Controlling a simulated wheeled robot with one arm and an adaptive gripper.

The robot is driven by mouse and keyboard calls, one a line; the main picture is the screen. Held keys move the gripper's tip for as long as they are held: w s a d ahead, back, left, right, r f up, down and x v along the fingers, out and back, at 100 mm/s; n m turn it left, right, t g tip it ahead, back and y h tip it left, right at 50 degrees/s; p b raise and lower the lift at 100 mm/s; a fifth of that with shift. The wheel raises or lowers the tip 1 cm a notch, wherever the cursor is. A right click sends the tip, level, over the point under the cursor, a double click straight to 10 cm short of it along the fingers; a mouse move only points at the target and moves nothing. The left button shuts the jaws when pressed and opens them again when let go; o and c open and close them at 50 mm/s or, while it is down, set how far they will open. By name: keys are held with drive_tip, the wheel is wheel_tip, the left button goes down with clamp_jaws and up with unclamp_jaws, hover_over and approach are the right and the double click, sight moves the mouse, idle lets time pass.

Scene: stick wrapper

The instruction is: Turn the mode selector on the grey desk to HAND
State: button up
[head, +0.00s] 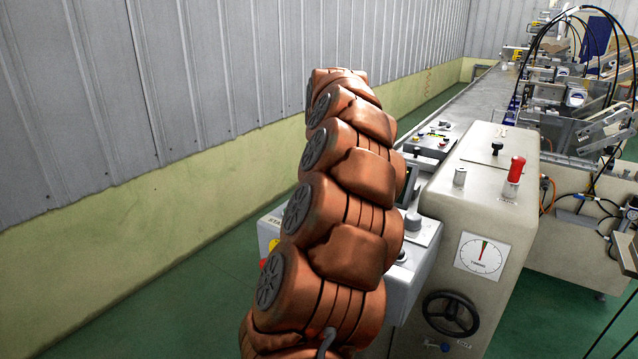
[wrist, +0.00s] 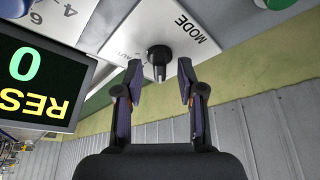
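The mode selector (wrist: 158,58) is a dark knob on a pale plate (wrist: 185,45) marked MODE, at the top middle of the wrist view. Faint lettering, perhaps AUTO, lies left of the knob. My gripper (wrist: 160,78) is open, one finger on each side of the knob's line. Its fingertips are close to the knob; I cannot tell whether they reach around it. Nothing is held. In the head view my arm covers most of the grey desk (head: 424,268) and hides the selector and my gripper.
A lit display (wrist: 38,85) stands close left of my gripper, with a numbered dial (wrist: 50,15) beyond it. A green button (wrist: 272,3) is at the top right.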

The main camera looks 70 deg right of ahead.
drive_tip(key=v, duration=1.2)
idle(0.5)
drive_tip(key=w+a+f+n+y+p, duration=0.1)
drive_tip(key=w+a+n, duration=0.2)
drive_tip(key=w+a, duration=0.6)
drive_tip(key=w+a+f+n+y+p, duration=0.1)
drive_tip(key=w+a+n+p, duration=0.3)
drive_tip(key=a, duration=0.8)
drive_tip(key=a+f+n+g+y, duration=0.1)
drive_tip(key=a+f, duration=0.1)
drive_tip(key=a, duration=0.6)
drive_tip(key=a+f+n, duration=0.1)
drive_tip(key=a+f, duration=0.1)
drive_tip(key=a, duration=0.6)
drive_tip(key=s+a+f+n+g+p, duration=0.1)
drive_tip(key=s+a+f, duration=0.4)
drive_tip(key=s+a, duration=0.2)
drive_tip(key=s+a+f+n+g+p, duration=0.1)
drive_tip(key=s+a+f+g, duration=0.1)
drive_tip(key=s+a+f, duration=0.3)
drive_tip(key=s+a, duration=0.3)
drive_tip(key=s, duration=0.1)
drive_tip(key=shift+y, duration=0.4)
